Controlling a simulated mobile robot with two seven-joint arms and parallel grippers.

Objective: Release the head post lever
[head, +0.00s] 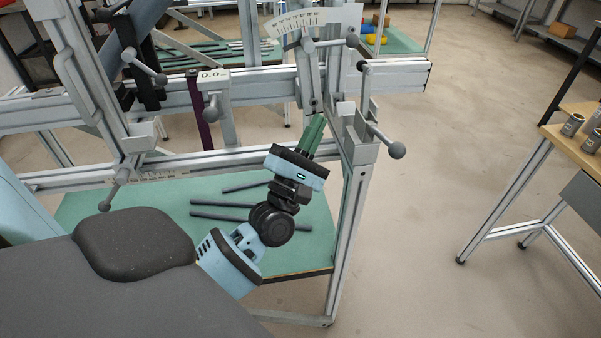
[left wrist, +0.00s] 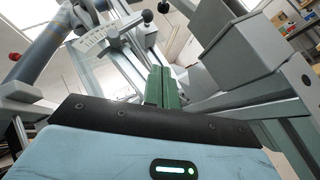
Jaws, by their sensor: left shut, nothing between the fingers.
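Several clamp levers with round knobs show on the grey frame jig (head: 265,90); no label tells which is the head post lever. One lever (head: 330,42) crosses the tilted upright post (head: 309,80) under an angle scale (head: 300,22). Another lever (head: 380,132) with a grey knob sticks out at the right end of the beam. My left gripper (head: 315,125) is shut and empty, its green fingers pointing up just below the tilted post and left of the right bracket. In the left wrist view, the closed fingers (left wrist: 161,85) stand below the scale (left wrist: 97,38). My right gripper is not in view.
A green shelf (head: 110,215) with several dark tubes lies below the beam. A small box reading 0.0 (head: 213,76) sits on the beam with a lever under it. A wooden table (head: 570,135) with cans stands at the right. The floor between is clear.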

